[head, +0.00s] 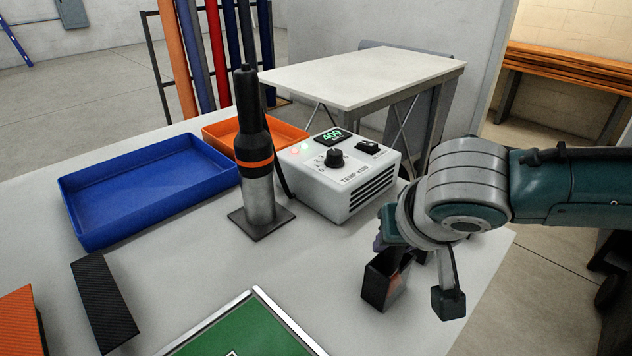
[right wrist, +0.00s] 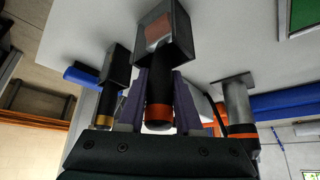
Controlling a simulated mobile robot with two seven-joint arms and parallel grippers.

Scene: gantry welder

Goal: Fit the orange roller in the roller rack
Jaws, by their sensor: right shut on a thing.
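My right gripper (head: 398,250) is near the right edge of the table, pointing down. In the right wrist view its purple fingers (right wrist: 158,85) are shut on the orange roller (right wrist: 158,112), a black handle with an orange band. The roller's far end meets a black open box (head: 384,284) with a reddish patch, part of the roller rack; the box also shows in the right wrist view (right wrist: 178,40). I cannot tell how deep the roller sits. A second black box (head: 448,303) stands beside it with a yellow-banded roller (right wrist: 105,100). My left gripper is out of view.
A soldering iron (head: 253,140) stands upright on a square base, beside a white temperature station (head: 345,185).

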